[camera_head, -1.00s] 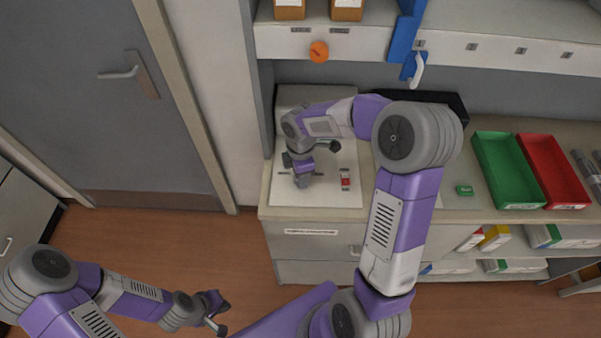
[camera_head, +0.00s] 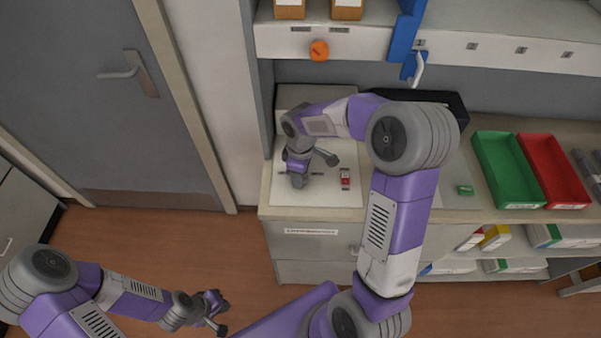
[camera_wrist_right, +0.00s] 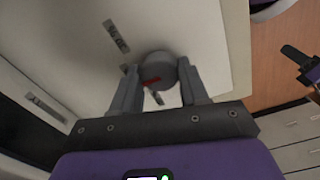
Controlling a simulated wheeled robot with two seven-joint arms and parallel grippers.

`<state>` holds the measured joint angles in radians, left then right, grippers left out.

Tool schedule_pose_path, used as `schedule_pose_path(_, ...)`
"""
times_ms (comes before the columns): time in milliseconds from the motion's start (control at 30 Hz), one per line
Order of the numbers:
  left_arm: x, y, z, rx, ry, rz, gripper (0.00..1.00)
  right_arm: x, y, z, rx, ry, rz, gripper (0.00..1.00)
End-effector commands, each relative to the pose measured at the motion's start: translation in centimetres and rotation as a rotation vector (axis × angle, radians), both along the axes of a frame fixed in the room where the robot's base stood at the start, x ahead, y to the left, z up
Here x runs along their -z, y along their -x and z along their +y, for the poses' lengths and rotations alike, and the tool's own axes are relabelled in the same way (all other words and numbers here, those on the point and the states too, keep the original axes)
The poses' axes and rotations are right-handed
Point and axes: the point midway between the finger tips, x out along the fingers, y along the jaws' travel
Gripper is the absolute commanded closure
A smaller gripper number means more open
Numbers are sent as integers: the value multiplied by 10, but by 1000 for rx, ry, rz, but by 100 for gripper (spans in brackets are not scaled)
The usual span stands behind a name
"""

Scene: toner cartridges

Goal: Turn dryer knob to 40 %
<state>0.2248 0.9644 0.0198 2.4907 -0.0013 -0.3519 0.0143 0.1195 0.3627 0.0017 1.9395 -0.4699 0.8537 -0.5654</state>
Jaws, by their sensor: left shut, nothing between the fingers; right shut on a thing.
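The dryer knob (camera_wrist_right: 158,70) is a grey round knob with a red mark on its face, on a pale panel (camera_wrist_right: 190,35) in the right wrist view. My right gripper (camera_wrist_right: 160,98) is shut on it, one finger on either side. In the head view my right gripper (camera_head: 298,181) is low over the same white panel (camera_head: 330,197), and it hides the knob there. My left gripper (camera_head: 221,318) is shut and empty, out over the floor at the lower left, well away from the panel.
A red switch (camera_head: 345,179) sits on the panel just right of my right gripper. A green tray (camera_head: 505,170) and a red tray (camera_head: 553,171) stand further right on the counter. An orange knob (camera_head: 319,50) is on the shelf edge above. A closed door (camera_head: 110,120) is at left.

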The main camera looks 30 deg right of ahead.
Motion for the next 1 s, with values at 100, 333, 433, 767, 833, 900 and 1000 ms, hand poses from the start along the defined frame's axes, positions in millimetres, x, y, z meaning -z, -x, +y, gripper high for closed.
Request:
schedule_pose_path(100, 0, 0, 0, 0, 0, 0, 100, -1, 0, 0, 5, 1, -1, 86)
schedule_pose_path(333, 0, 0, 0, 0, 0, 0, 100, -1, 0, 0, 4, 1, -1, 86)
schedule_pose_path(433, 0, 0, 0, 0, 0, 0, 100, -1, 0, 0, 4, 1, -1, 48)
schedule_pose_path(767, 0, 0, 0, 0, 0, 0, 100, 0, 0, 0, 3, 0, 0, 31)
schedule_pose_path(833, 0, 0, 0, 0, 0, 0, 100, -1, 0, 0, 3, 1, -1, 31)
schedule_pose_path(900, -2, 0, 0, 0, 0, 0, 100, -6, 0, 0, 3, 0, -1, 31)
schedule_pose_path(1000, -5, 0, 0, 0, 0, 0, 100, -20, -1, 0, 3, 0, -4, 31)
